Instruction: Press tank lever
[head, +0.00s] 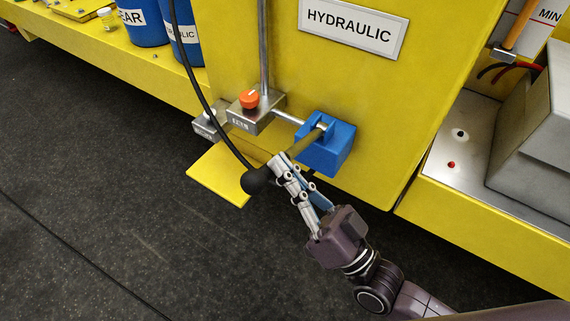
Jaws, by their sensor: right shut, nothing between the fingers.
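The tank lever is an olive-brass rod (303,142) that slants down and left from a blue block (336,154) low on the yellow hydraulic tank (330,78). A round black knob (256,181) shows at its lower left end. My right gripper (279,167) comes up from the lower right, shut and empty. Its fingertips overlap the lever in the picture, just right of the knob and left of the blue block. I cannot tell whether they touch the rod, and they hide part of it. My left gripper is not in view.
A metal valve block (250,117) with an orange knob (249,98) is left of the blue block. A black hose (205,104) hangs down to near the black knob. A yellow ledge (218,174) juts out below. Blue canisters (145,22) stand upper left. The dark floor (110,170) is clear.

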